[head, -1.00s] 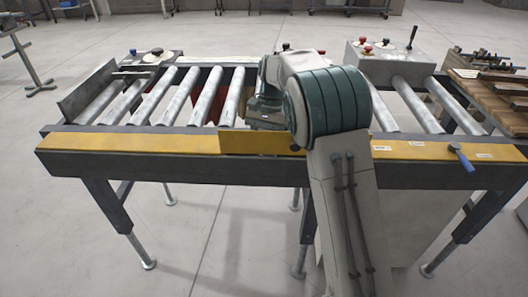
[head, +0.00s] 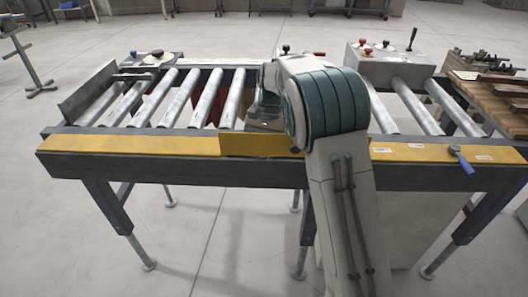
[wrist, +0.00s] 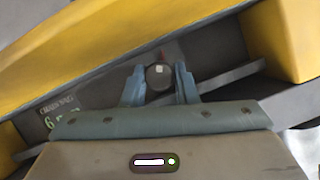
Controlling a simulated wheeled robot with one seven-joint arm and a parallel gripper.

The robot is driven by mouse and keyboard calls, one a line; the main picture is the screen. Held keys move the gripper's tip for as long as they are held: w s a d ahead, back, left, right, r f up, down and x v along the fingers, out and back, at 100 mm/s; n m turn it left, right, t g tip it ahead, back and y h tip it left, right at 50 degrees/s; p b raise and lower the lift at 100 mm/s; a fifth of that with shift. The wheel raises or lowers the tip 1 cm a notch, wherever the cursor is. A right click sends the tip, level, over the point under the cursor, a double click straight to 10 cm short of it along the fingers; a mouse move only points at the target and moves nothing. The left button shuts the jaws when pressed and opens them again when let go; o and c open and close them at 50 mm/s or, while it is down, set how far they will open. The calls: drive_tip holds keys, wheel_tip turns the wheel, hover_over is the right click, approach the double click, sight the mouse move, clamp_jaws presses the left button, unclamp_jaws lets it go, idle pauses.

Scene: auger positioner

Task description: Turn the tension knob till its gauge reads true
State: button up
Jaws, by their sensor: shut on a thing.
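In the wrist view, the tension knob (wrist: 160,75) is a small dark round knob with a pale square at its centre. A small red mark shows just above it. My gripper (wrist: 160,86) has its two blue fingers shut on the knob, one on each side. Pale lettering and a partly covered digit, the gauge label (wrist: 58,113), show at the left; the rest of the reading is hidden by my gripper. In the head view, my arm hides the knob and gripper.
The roller table (head: 130,170) has a yellow front strip (head: 130,145) and several steel rollers. A blue-handled lever (head: 461,158) stands at the front right. A grey control box (head: 390,65) with red knobs is at the back right. Open floor lies in front.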

drive_tip(key=n+p, duration=0.1)
drive_tip(key=n, duration=0.1)
drive_tip(key=n+h+p, duration=0.1)
drive_tip(key=n+p, duration=0.1)
drive_tip(key=shift+a+r+h, duration=0.1)
drive_tip(key=shift+r+h, duration=0.05)
drive_tip(key=shift+h, duration=0.15)
drive_tip(key=n+h+p, duration=0.1)
drive_tip(key=n, duration=0.1)
drive_tip(key=n+p, duration=0.1)
drive_tip(key=n, duration=0.2)
drive_tip(key=shift+a+n+h, duration=0.15)
drive_tip(key=shift+n+h, duration=0.15)
drive_tip(key=shift+h, duration=0.1)
drive_tip(key=shift+t, duration=0.3)
drive_tip(key=o, duration=1)
drive_tip(key=shift+f, duration=0.2)
